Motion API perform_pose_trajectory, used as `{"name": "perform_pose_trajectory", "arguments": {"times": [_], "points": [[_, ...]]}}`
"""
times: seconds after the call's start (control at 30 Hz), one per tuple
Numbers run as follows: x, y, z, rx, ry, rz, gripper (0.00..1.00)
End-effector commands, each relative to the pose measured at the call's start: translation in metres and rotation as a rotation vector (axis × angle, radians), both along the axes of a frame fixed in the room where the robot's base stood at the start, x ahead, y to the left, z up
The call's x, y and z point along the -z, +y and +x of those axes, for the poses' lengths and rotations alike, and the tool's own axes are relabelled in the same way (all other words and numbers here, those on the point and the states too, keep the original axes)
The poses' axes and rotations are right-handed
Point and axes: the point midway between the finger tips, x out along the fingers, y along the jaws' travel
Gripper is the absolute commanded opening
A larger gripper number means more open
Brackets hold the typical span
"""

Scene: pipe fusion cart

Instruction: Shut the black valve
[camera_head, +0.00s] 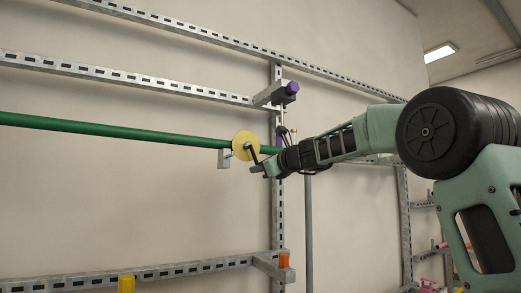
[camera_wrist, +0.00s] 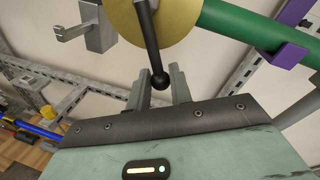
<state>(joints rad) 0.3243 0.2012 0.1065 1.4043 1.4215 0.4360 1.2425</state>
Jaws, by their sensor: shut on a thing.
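The black valve is a black lever (camera_wrist: 150,40) with a ball at its end, mounted in front of a round yellow disc (camera_head: 241,145) on a green pipe (camera_head: 120,130). The disc also shows at the top of the wrist view (camera_wrist: 128,18). In the wrist view the lever runs from the disc toward me, and its ball end sits between the two fingers of my gripper (camera_wrist: 160,82). My gripper is shut on the lever near the ball. In the head view my gripper (camera_head: 261,169) is just below and right of the disc, and it partly hides the lever's end.
A grey bracket (camera_wrist: 99,28) stands beside the disc. Slotted metal rails (camera_head: 130,80) run along the wall, with an upright post behind my gripper. A purple-ended bracket (camera_head: 291,88) juts out above, and an orange-capped one (camera_head: 284,261) below. The wall left of the post is mostly open.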

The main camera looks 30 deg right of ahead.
Motion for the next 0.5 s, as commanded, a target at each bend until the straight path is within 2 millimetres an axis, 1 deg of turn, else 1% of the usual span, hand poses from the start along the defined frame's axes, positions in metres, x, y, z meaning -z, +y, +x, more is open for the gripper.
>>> {"name": "perform_pose_trajectory", "arguments": {"times": [0.1, 0.37, 0.5], "points": [[0.0017, 0.0036, -0.0002, -0.001, 0.001, 0.041, 0.05], [0.002, 0.0045, -0.0002, -0.002, 0.002, 0.051, 0.05], [0.0057, 0.0117, -0.0005, -0.004, 0.003, 0.142, 0.05]]}}
